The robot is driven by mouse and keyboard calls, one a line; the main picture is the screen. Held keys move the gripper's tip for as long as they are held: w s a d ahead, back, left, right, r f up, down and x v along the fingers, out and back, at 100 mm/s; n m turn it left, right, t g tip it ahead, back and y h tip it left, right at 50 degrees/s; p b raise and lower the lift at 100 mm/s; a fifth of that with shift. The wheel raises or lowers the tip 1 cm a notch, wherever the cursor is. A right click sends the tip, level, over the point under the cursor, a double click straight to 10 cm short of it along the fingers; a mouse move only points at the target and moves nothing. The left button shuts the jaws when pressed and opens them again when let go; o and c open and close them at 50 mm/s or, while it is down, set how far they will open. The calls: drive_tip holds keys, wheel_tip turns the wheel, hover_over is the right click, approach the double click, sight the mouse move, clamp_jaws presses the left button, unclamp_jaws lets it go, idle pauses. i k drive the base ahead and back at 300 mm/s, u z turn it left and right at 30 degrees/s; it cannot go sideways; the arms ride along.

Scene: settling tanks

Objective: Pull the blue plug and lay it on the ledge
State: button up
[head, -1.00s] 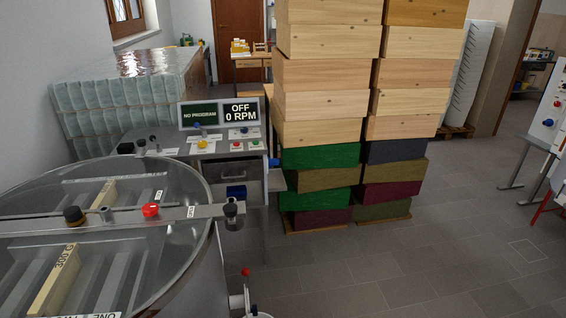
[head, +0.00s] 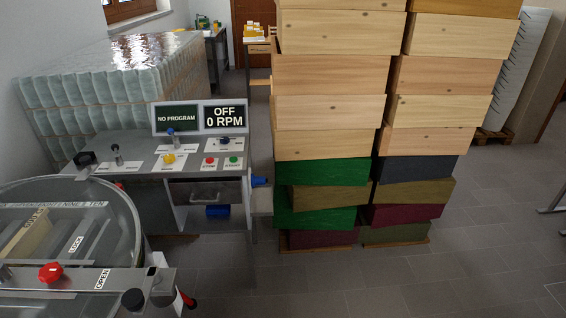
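A blue plug-like piece (head: 260,181) sticks out from the right side of the grey control console (head: 122,190), low beside the stack of boxes. It looks seated in the console's side, but its fit is too small to make out. A pale flat surface (head: 262,203) shows just below it, partly behind the console edge; I cannot tell whether it is the ledge. My gripper is not in view.
A steel drum (head: 130,215) with a clear lid and a red knob (head: 51,272) stands at the front left. Tall stacked boxes (head: 325,75) stand close right of the console. Glass jars (head: 60,100) fill the back left. Floor (head: 470,235) is open on the right.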

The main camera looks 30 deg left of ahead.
sight(257, 182)
drive_tip(key=i, duration=3.6)
drive_tip(key=u, duration=4.85)
